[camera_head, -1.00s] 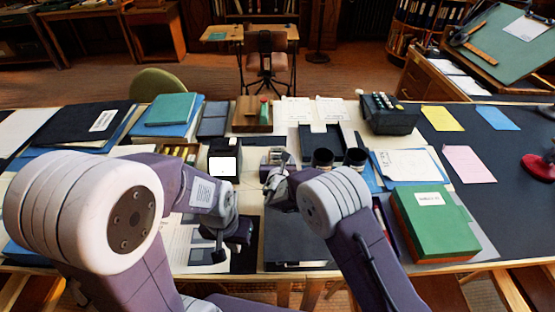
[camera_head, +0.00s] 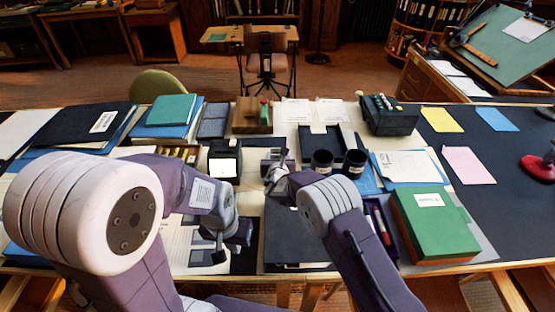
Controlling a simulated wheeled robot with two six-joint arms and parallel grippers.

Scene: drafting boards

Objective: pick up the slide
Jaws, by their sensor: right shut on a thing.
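My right gripper (camera_head: 275,160) is over the middle of the desk, right of a small black box with a pale panel (camera_head: 222,166). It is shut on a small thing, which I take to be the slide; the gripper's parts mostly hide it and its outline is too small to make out. My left gripper (camera_head: 238,236) hangs low over the near part of the desk, by a white sheet with dark pictures (camera_head: 183,252). Its fingers are dark against dark, so I cannot tell whether they are open.
Two black cups (camera_head: 354,163) stand right of my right gripper. A green box (camera_head: 436,225) and a tray with red items (camera_head: 381,222) lie further right. A wooden block (camera_head: 247,117) and a black keyed machine (camera_head: 388,114) stand behind. A dark flat folder (camera_head: 287,236) lies in front.

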